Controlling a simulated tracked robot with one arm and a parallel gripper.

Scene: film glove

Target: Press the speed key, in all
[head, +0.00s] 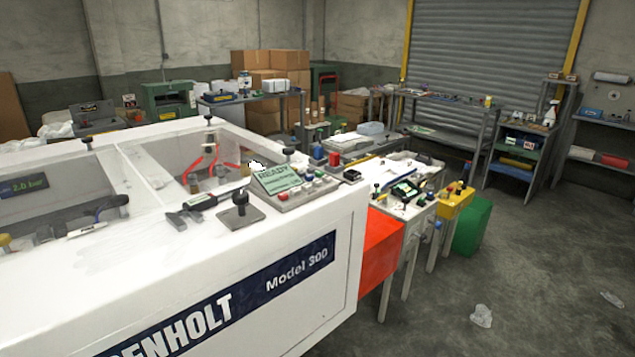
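A grey control panel (296,194) sits on the near right corner of the white machine (300,232). Its tilted green display (275,178) reads READY above smaller lines that I cannot read. A row of small keys, some of them red, lies along the panel below and beside the display. Their labels are too small to read, so I cannot tell which one is the speed key. A small white crumpled thing (257,165) shows at the display's upper left edge. My gripper is not in view.
A caliper-like tool (198,202) and a black knob (240,210) are on the machine top left of the panel. An orange box (381,240) and a cluttered bench (405,200) stand to the right. Clear film scraps (481,316) lie on the open floor.

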